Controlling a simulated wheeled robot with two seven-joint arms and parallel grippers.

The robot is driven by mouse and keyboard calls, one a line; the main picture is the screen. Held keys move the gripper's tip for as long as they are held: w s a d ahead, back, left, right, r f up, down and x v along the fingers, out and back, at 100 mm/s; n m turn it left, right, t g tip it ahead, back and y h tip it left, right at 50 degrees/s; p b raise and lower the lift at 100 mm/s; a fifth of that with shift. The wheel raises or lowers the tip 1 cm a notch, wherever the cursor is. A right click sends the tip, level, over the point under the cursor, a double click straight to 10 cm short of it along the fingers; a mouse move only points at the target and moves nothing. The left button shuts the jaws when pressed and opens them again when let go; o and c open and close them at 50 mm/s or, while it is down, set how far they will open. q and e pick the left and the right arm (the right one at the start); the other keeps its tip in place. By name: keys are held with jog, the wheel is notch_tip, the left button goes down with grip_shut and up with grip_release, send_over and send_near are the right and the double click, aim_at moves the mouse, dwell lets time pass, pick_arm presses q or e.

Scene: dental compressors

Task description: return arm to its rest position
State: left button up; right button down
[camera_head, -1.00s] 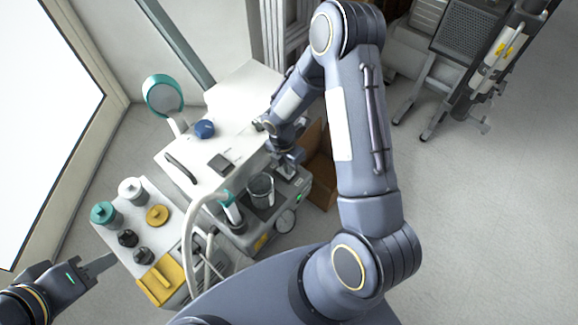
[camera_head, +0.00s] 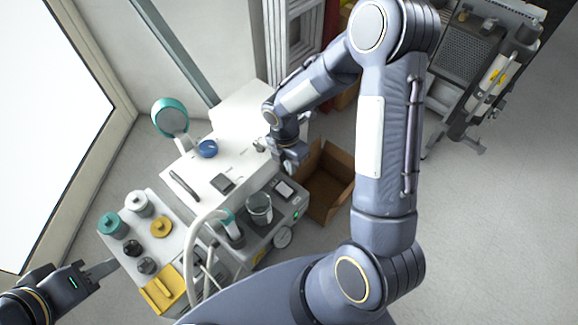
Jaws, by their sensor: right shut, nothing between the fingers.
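My right arm reaches up and over from the bottom middle, bends at the top and comes back left. Its gripper (camera_head: 293,160) points down above the right edge of the white cabinet top, beside the open cardboard box. It is shut with nothing in it. My left gripper (camera_head: 101,270) is at the lower left, beside the tray of jars. Its fingers are seen edge-on, so I cannot tell whether they are open or shut.
The white cabinet (camera_head: 232,138) carries a blue round item (camera_head: 207,149). Below it stands a compressor unit with a glass jar (camera_head: 259,208). Several jars and a yellow box (camera_head: 163,291) are at the left. An open cardboard box (camera_head: 325,184) is on the floor.

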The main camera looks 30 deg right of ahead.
dwell(0.5)
notch_tip(320, 180, up, 9)
jog(key=s+d+m+t+y, duration=0.1)
jog(key=s+d+m+t, duration=0.15)
jog(key=m, duration=0.35)
jog(key=s+a+r+m+t+y, duration=0.35)
jog(key=s+r+m, duration=1)
jog(key=m, duration=0.45)
notch_tip(320, 180, up, 18)
jog(key=s+t+p, duration=0.1)
jog(key=p, duration=1.7)
jog(key=shift+a+p, duration=0.3)
jog(key=shift+a, duration=0.05)
